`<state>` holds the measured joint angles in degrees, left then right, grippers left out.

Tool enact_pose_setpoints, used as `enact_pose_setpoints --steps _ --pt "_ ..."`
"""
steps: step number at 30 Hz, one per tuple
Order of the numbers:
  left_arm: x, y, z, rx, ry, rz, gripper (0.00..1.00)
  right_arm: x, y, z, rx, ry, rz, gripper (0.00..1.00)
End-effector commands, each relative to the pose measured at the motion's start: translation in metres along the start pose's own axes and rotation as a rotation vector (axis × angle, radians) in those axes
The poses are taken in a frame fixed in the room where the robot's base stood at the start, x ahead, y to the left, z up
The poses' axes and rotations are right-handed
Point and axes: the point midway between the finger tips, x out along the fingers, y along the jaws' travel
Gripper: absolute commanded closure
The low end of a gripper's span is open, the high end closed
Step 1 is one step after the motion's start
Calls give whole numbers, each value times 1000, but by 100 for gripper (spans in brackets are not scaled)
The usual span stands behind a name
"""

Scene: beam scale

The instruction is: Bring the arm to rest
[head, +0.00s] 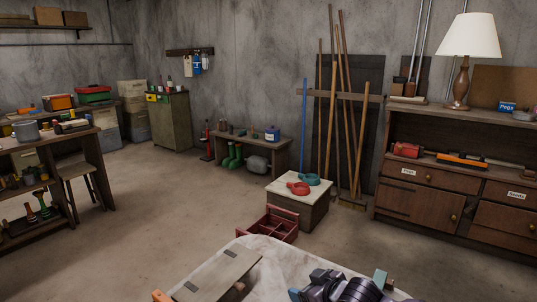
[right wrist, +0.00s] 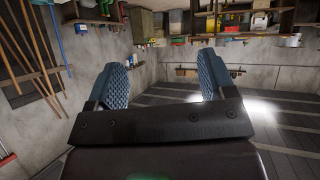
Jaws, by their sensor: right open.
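My right gripper (right wrist: 160,78) is open in the right wrist view, with its two blue ridged fingers spread and nothing between them. The room appears upside down behind it. In the head view my right arm and gripper (head: 338,286) show at the bottom edge, over the pale worktable (head: 275,256); the fingers are hard to make out there. A wooden board with dark strips (head: 217,276) lies on the worktable, left of my right gripper.
A white-topped stand (head: 284,193) bears a red item (head: 299,188) and a teal item (head: 308,179). A drawer cabinet (head: 424,199) with a lamp (head: 467,45) stands right. Open floor (head: 170,205) lies left.

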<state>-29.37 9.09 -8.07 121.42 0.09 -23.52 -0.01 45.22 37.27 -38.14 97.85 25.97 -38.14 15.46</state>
Motion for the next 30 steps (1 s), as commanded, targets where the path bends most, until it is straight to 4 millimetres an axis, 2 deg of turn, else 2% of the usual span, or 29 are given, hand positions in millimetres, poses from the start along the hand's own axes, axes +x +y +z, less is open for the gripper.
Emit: enact_pose_setpoints --steps 1,6,14,23,30 --pt "-3 -1 -3 -2 4 -2 44 -10 -8 -3 -14 40 2 24" --pt "-7 -2 -8 -4 13 -6 44 -37 -23 1 -58 144 34 24" --pt "-11 -3 -23 -8 42 -10 44 -83 -34 20 -74 240 125 24" --pt "-22 -5 -30 -14 49 -16 44 -143 -36 63 -25 257 262 24" --pt "-28 -6 -42 -14 65 -19 44 -195 -39 113 68 202 370 24"
